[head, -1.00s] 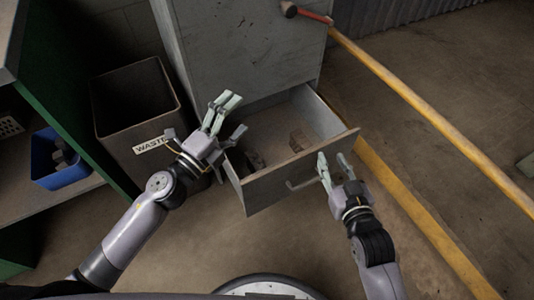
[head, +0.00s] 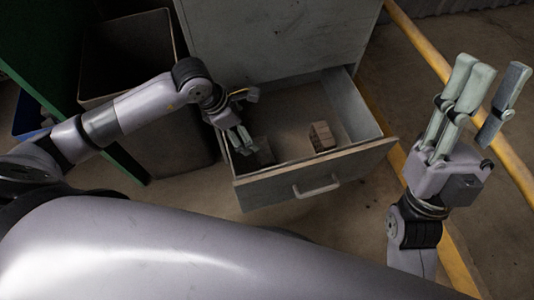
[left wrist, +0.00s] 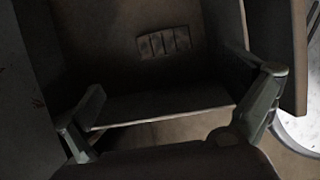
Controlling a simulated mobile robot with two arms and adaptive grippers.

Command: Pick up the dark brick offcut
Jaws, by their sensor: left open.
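The dark brick offcut (head: 264,152) lies in the left part of the open drawer (head: 315,162), right beside my left gripper (head: 241,143). The gripper reaches down into the drawer and partly covers the offcut's left side. In the left wrist view the fingers of my left gripper (left wrist: 172,112) are spread wide. A dark shape fills the bottom of that view; I cannot tell whether it is the offcut or part of my gripper. My right gripper (head: 488,80) is open and empty, raised to the right of the drawer.
A lighter brown hollow brick (head: 322,137) sits in the drawer, right of the offcut; its holes show in the left wrist view (left wrist: 163,42). The drawer's front has a handle (head: 316,188). A waste bin (head: 165,145) stands left, and a yellow rail (head: 420,40) runs at right.

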